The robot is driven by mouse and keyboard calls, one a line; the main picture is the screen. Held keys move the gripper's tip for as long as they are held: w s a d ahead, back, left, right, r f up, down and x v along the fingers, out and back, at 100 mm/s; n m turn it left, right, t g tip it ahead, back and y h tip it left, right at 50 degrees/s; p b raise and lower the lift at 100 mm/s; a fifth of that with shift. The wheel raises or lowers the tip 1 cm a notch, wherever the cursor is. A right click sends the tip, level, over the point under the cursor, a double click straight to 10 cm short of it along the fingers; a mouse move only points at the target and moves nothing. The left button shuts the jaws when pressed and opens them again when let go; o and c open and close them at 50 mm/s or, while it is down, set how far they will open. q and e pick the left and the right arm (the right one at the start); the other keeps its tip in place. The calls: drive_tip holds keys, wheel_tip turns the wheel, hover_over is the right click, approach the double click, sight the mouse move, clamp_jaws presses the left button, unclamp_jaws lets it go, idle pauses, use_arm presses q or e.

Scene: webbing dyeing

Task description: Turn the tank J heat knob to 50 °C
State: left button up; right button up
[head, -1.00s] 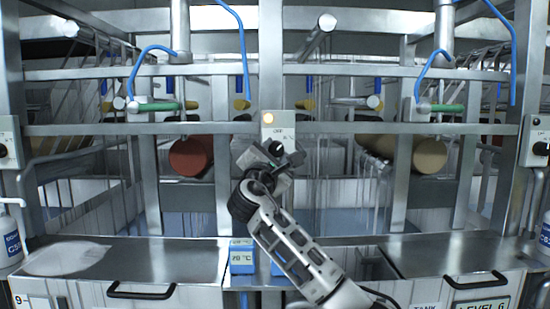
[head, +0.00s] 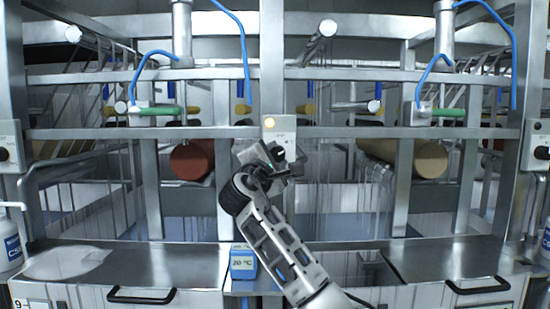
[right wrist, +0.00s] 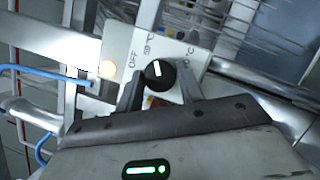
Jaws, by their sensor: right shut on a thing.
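The heat knob is black and round with a white pointer mark, on a pale control box (head: 280,123) fixed to the middle post. It shows clearly in the right wrist view (right wrist: 157,74), with OFF to its left and two °C labels above and to the right. The tank letter is not readable. My right gripper (head: 272,157) is at the box, and its fingers (right wrist: 160,92) are shut on the knob's sides. The pointer points roughly up in the right wrist view; the exact setting cannot be told. My left gripper is not in view.
A lit amber lamp (right wrist: 108,69) sits on the box beside OFF. A blue temperature display (head: 243,262) reading about 20 °C stands below, beside my arm. Steel rails and posts surround the box. Red (head: 191,159) and tan (head: 418,158) rolls hang behind.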

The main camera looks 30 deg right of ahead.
drive_tip(key=o, duration=1)
drive_tip(key=shift+a, duration=0.1)
drive_tip(key=shift+s+a+f, duration=0.15)
drive_tip(key=shift+s+a, duration=0.1)
use_arm(q)
drive_tip(key=b, duration=0.1)
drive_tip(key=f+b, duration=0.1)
drive_tip(key=b, duration=0.1)
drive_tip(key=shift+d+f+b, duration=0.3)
use_arm(e)
drive_tip(key=v, duration=1.5)
